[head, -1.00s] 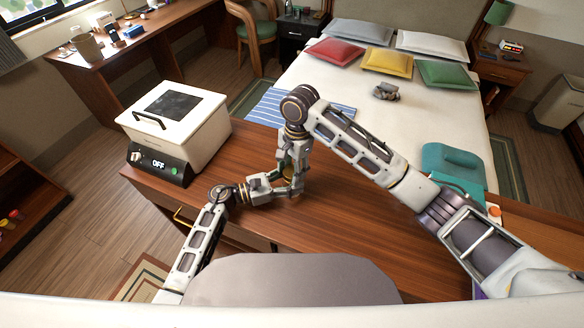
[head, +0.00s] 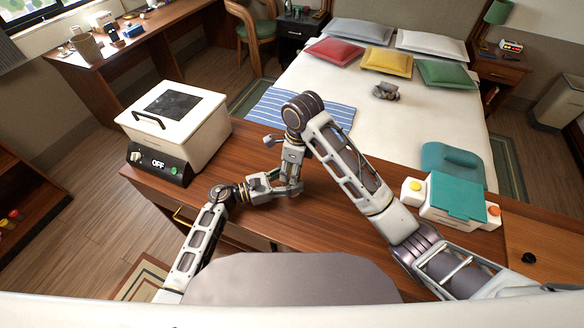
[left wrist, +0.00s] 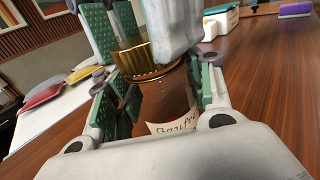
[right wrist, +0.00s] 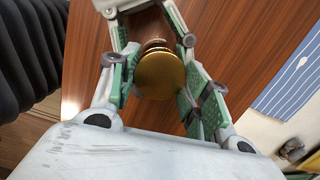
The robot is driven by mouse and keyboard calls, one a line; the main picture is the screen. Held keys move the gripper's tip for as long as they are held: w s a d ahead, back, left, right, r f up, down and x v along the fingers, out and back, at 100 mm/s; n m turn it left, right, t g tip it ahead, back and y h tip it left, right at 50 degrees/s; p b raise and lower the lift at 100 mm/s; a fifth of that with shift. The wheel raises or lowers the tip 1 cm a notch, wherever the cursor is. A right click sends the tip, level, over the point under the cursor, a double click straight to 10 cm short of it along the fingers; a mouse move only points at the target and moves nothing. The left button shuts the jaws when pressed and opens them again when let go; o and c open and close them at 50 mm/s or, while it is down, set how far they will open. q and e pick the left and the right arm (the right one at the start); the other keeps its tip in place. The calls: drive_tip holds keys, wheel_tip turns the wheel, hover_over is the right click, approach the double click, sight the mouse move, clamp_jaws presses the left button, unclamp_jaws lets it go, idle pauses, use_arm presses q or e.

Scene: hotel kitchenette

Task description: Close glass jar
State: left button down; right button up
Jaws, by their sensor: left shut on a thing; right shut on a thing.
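The glass jar (left wrist: 172,98) is brownish with a paper label. It stands between the green-padded fingers of my left gripper (head: 264,187), which is shut on it. A gold ridged band (left wrist: 148,60) is at its top in the left wrist view. My right gripper (head: 289,184) comes down from above, shut on the gold round lid (right wrist: 160,76), which faces the right wrist camera. The jar shows behind the lid there. I cannot tell whether the lid is fully seated. In the head view the grippers hide most of the jar.
A white cooker (head: 178,122) with a control panel reading OFF stands at the counter's left end. A white and teal device (head: 455,199) with yellow and orange buttons stands on the right. The wooden counter (head: 335,225) is clear around the grippers. A bed lies behind.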

drive_tip(key=m, duration=0.4)
drive_tip(key=shift+a, duration=0.1)
drive_tip(key=o, duration=0.8)
drive_tip(key=shift+c, duration=0.2)
drive_tip(key=shift+c, duration=0.3)
